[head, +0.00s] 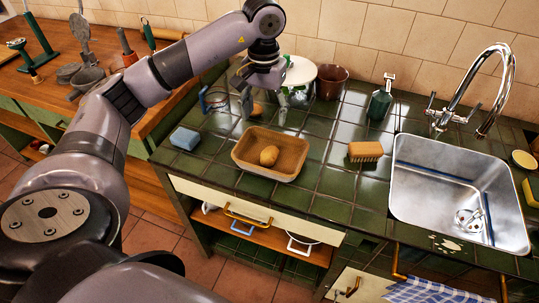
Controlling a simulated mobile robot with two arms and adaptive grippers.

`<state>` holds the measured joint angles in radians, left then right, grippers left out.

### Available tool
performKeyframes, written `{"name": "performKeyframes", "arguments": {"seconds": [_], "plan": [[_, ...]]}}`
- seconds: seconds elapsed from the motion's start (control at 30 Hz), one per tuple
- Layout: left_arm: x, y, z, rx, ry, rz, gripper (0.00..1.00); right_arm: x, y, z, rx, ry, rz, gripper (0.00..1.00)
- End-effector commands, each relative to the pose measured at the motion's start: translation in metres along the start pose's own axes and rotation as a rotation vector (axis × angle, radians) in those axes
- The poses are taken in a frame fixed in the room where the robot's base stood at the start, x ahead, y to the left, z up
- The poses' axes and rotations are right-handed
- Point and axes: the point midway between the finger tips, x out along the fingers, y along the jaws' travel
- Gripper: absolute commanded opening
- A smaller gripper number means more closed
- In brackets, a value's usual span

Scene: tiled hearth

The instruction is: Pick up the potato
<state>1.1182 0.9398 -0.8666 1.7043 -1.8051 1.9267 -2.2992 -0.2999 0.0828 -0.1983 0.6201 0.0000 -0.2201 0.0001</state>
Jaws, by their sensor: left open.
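A brown potato (269,156) lies in a shallow tan tray (241,163) on the green tiled counter. A second small round brown thing (257,111) shows behind the tray, close to my left gripper; I cannot tell if it is another potato. My left gripper (263,97) hangs over the back of the counter, behind the tray and apart from the potato in it. It is open, and its fingers are small and partly lost against the clutter there. My right gripper is not in view.
A white round plate (302,71) and a brown pot (332,83) stand by the wall. A blue sponge (185,138) lies left of the tray; a brush (366,152) and a green bottle (379,105) are to the right. The sink (440,190) is further right. The counter between tray and brush is clear.

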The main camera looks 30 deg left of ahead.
Motion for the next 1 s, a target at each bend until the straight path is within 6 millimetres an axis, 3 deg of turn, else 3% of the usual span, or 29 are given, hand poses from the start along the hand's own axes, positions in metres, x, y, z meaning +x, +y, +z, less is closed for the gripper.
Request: {"name": "performKeyframes", "arguments": {"seconds": [0.4,0.73,1.0], "plan": [[0.087,0.002,0.001,0.000,-0.005,0.004,0.63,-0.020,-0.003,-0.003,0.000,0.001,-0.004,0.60],[0.114,0.005,-0.004,0.000,-0.003,0.007,0.63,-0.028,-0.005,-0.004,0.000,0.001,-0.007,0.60],[0.152,0.007,-0.013,0.000,-0.004,0.005,0.63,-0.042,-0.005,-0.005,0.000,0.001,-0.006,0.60]]}}
